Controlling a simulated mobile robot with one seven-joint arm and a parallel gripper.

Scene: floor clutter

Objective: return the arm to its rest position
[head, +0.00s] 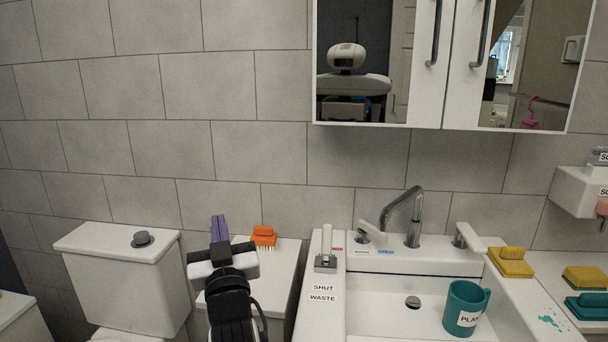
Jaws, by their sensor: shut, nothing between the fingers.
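My gripper (218,229) is at the lower left of centre in the head view, on the end of my black wrist. Its white and black hand points away from me, and two narrow purple strips, which look like its fingers, stand close together at its far end. It is shut and empty. It is in front of the white ledge between the toilet cistern and the sink, and hides part of that ledge. The rest of my arm runs out of the bottom of the picture.
A toilet cistern (130,285) stands left of my gripper. An orange brush (264,237) lies on the ledge to its right. The sink (390,300) holds a teal mug (464,308). A mirrored cabinet (440,70) hangs above. The tiled wall above my gripper is clear.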

